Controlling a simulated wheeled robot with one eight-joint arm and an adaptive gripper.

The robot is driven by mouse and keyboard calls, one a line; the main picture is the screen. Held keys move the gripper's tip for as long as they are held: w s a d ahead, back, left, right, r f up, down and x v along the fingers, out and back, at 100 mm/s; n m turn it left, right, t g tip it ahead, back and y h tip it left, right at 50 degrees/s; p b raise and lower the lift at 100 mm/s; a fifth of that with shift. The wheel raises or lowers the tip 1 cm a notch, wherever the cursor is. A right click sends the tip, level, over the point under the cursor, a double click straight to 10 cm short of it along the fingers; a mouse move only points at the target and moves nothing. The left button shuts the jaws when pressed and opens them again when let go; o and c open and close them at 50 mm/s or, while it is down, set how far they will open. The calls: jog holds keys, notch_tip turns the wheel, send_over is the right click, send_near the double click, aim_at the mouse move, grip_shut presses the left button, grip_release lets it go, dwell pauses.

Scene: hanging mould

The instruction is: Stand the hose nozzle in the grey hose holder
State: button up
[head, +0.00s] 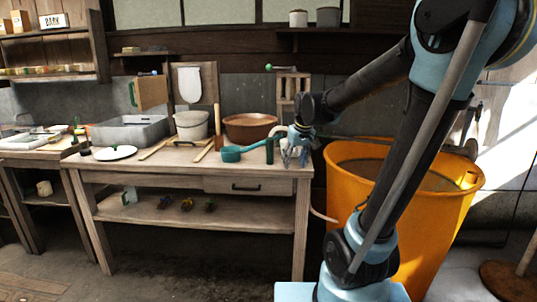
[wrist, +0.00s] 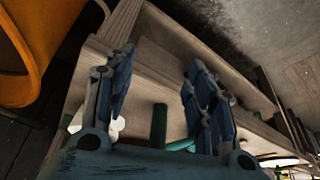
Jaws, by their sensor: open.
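My gripper (head: 296,146) is over the right end of the wooden workbench (head: 145,168). In the wrist view its two blue fingers (wrist: 160,62) are spread apart, with nothing held between them. A dark green upright cylinder (head: 269,150), possibly the hose nozzle, stands on the bench just left of my gripper. A green cylinder (wrist: 158,125) also shows between the fingers in the wrist view, apart from both. A pale piece (wrist: 116,126) is partly hidden behind the left finger; I cannot tell what it is. I cannot make out the grey hose holder clearly.
A teal dipper (head: 232,154) lies left of the green cylinder. A brown bowl (head: 249,127) and a pale bucket (head: 191,125) stand farther left. A large orange tub (head: 412,240) stands right of the bench, close to my arm. A pale hose (head: 323,216) hangs between them.

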aim_at(270, 147)
jog(key=shift+n, duration=0.3)
jog(key=w+a, duration=0.3)
jog(key=w, duration=0.2)
jog(key=w+a, duration=0.3)
jog(key=w, duration=0.2)
jog(key=w+a, duration=0.4)
jog(key=w, duration=0.1)
jog(key=shift+w+r, duration=0.25)
jog(key=shift+w, duration=0.1)
jog(key=shift+w+f, duration=0.15)
jog(key=shift+f, duration=0.4)
jog(key=shift+y, duration=0.3)
grip_shut()
